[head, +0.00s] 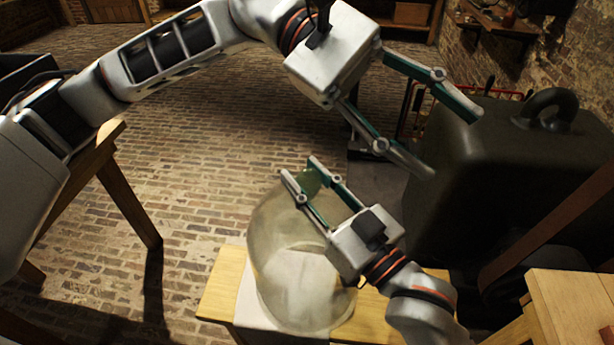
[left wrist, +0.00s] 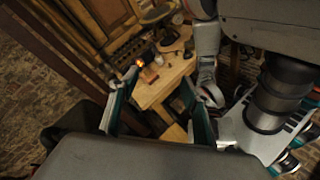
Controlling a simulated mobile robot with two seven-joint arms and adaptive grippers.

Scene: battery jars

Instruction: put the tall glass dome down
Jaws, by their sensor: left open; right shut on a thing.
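The tall glass dome (head: 268,245) is clear, slightly yellowish and looks upright, with a greenish knob (head: 309,183) at its top. My right gripper (head: 302,168) is shut on the knob, and its hand covers part of the dome's right side. The dome is over a white sheet (head: 247,300) on a small wooden bench (head: 218,285). I cannot tell whether its bottom rim touches the sheet. My left gripper (head: 454,142) is open and empty, above and to the right of the dome. Its spread fingers also show in the left wrist view (left wrist: 158,80).
A big dark weight-like block with a ring handle (head: 500,150) stands at right, near my left gripper. A wooden surface (head: 575,305) is at lower right. Brick floor (head: 190,180) lies open behind the bench. The left wrist view shows a cluttered wooden table (left wrist: 160,85).

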